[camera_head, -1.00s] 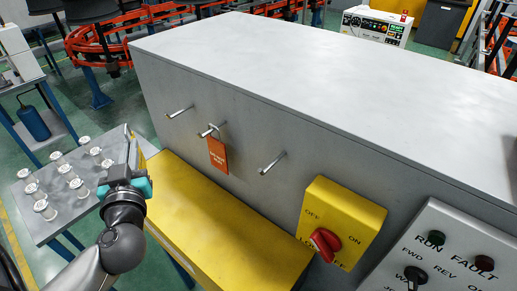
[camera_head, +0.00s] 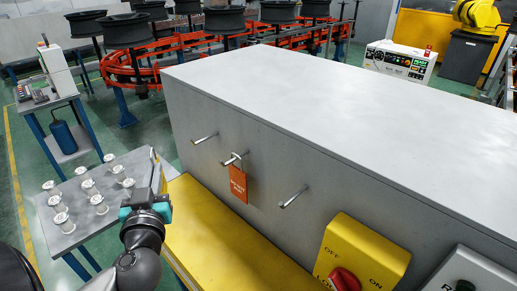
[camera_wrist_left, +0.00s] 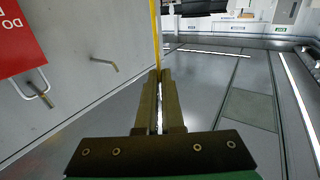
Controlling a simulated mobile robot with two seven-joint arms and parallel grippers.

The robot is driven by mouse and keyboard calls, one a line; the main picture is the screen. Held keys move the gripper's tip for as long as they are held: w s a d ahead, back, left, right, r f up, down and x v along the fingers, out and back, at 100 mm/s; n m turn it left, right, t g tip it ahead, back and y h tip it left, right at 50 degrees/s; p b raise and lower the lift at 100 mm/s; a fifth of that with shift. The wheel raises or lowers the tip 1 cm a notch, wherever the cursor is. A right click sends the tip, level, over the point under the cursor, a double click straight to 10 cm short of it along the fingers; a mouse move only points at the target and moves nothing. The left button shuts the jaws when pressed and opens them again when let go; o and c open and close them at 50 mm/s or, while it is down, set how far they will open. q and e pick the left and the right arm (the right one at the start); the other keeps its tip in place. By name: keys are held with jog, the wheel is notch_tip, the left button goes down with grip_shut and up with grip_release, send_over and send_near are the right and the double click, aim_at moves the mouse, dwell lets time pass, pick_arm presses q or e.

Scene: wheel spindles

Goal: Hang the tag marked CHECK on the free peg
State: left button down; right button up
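A thin yellow strip (camera_wrist_left: 156,35), apparently a tag seen edge-on, runs from between the fingertips of my left gripper (camera_wrist_left: 160,78); its marking cannot be read. In the head view my left gripper (camera_head: 156,172) is left of the grey cabinet's pegs. The left peg (camera_head: 204,138) and right peg (camera_head: 293,197) are bare. The middle peg (camera_head: 228,161) carries a red tag (camera_head: 238,185) on a shackle. The red tag (camera_wrist_left: 20,42) also shows in the left wrist view, with a bare peg (camera_wrist_left: 105,64) beyond it. My right gripper is out of view.
The grey cabinet (camera_head: 330,95) has a yellow ledge (camera_head: 215,240) below its pegs and a yellow switch box (camera_head: 365,250) at right. A small table (camera_head: 95,230) with several white spindles stands at left. Space before the pegs looks clear.

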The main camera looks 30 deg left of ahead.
pick_arm(q)
jog(key=s+a+f+m+t+h+b, duration=0.1)
jog(key=s+a+f+m+h+b, duration=0.15)
jog(key=s+f+b, duration=0.45)
jog(key=w+d+f, duration=0.1)
jog(key=w+d, duration=0.2)
jog(key=w, duration=0.7)
jog(key=w+d+f, duration=0.1)
jog(key=w+d, duration=0.2)
jog(key=w, duration=0.7)
notch_tip(320, 180, down, 7)
jog(key=b, duration=0.4)
jog(key=shift+s+a+r+h, duration=0.15)
jog(key=shift+s+h, duration=0.05)
jog(key=shift+h, duration=0.15)
jog(key=c, duration=1.1)
grip_release()
jog(key=shift+o, duration=0.2)
